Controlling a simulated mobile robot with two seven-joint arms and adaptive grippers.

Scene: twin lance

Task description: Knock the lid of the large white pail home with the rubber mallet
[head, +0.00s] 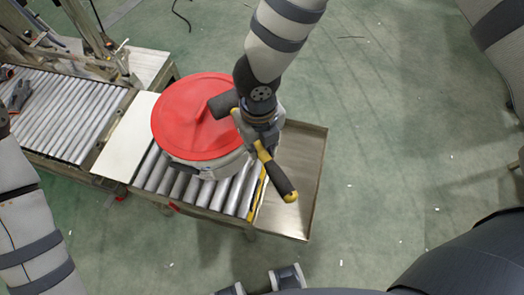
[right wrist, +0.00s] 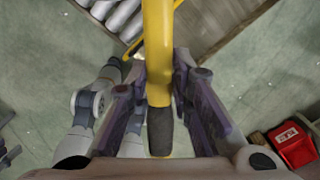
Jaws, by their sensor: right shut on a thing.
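The large white pail (head: 213,170) stands upright on a roller conveyor. Its red lid (head: 185,110) lies on top; I cannot tell whether its rim is fully seated. My right gripper (head: 262,143) is shut on the yellow handle of the rubber mallet (head: 272,170), at the right edge of the pail. The mallet's dark head (head: 222,104) is over the lid's right part; whether it touches is unclear. In the right wrist view the yellow handle with its black grip (right wrist: 160,130) runs between the fingers (right wrist: 162,95).
A pale board (head: 122,135) lies left of the pail, with more rollers (head: 60,115) beyond. A grey item (head: 18,96) lies on those rollers. A flat metal tray (head: 300,165) is at the conveyor's right end. A red box (right wrist: 293,143) shows in the right wrist view. Open green floor lies right.

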